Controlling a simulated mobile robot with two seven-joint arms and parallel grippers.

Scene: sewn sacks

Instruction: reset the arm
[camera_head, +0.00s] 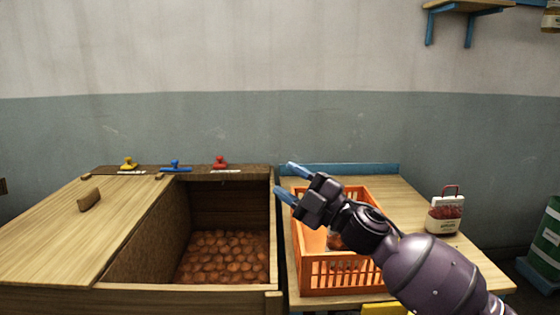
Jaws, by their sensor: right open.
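My right arm comes in from the lower right and reaches up and left over the orange crate. My right gripper (286,181) is open and empty, its two blue fingertips apart, in the air above the gap between the wooden bin and the crate. My left gripper is not in view. The orange crate (345,283) stands on the light wooden table (402,190). Something reddish, perhaps a sack, lies in the crate, mostly hidden by my arm.
A small white-and-red sack (445,213) stands at the table's right. A wall shelf (465,7) hangs upper right.

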